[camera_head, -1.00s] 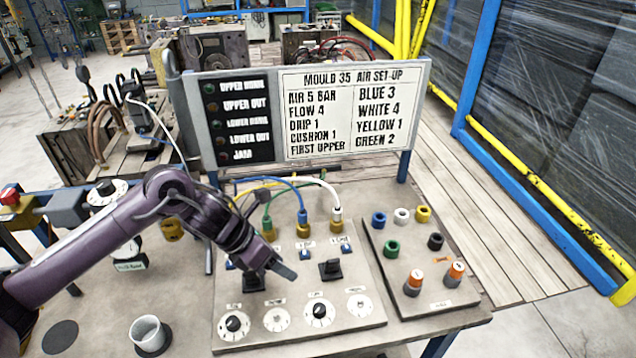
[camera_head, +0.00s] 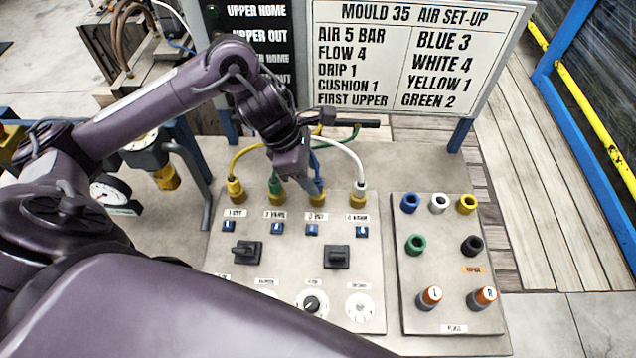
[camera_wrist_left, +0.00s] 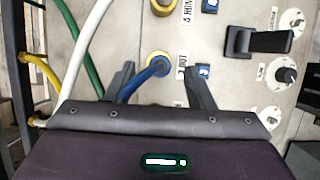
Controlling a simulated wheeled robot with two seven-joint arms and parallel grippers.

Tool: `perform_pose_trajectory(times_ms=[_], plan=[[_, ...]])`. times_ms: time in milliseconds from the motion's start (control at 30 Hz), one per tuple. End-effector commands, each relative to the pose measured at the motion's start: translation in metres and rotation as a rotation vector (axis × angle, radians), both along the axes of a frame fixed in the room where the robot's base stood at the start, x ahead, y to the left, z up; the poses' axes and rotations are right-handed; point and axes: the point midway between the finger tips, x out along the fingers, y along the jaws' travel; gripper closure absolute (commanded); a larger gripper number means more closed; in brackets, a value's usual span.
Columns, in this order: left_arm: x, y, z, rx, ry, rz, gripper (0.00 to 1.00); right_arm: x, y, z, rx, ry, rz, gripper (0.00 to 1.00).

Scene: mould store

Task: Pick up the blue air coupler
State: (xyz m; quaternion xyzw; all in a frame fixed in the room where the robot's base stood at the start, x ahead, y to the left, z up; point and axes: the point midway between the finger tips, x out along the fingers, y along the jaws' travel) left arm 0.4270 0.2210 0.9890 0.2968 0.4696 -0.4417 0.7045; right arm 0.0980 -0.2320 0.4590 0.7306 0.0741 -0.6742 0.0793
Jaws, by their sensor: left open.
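The blue air coupler (camera_head: 319,188) sits upright on the third brass port of the panel, with a blue hose rising from it. It also shows in the left wrist view (camera_wrist_left: 152,72). My left gripper (camera_head: 303,183) is at the coupler and hides part of its hose. In the left wrist view the two fingers of my left gripper (camera_wrist_left: 157,75) are apart, one on each side of the coupler. I cannot tell whether either finger touches it. My right gripper is not in view.
The white-hose coupler (camera_head: 358,190) is close on the right, and the green (camera_head: 276,186) and yellow (camera_head: 235,188) ones on the left. Black switches (camera_head: 337,257) and dials stand in front. The plug board (camera_head: 440,275) is at right, the sign (camera_head: 405,60) behind.

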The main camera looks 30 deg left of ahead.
Motion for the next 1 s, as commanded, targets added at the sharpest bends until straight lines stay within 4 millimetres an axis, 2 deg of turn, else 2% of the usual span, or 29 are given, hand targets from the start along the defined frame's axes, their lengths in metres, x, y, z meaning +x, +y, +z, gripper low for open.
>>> perform_pose_trajectory(times_ms=[300,567,900,1000], plan=[[0.003,-0.012,-0.035,-0.001,0.004,0.002,0.51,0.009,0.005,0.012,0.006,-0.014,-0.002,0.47],[0.004,-0.012,-0.037,-0.001,0.002,0.001,0.53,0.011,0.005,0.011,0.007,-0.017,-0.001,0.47],[0.004,-0.012,-0.037,-0.001,0.002,0.001,0.97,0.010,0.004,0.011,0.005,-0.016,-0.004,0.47],[0.004,-0.012,-0.037,0.000,0.001,0.002,1.00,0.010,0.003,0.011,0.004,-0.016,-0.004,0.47]])
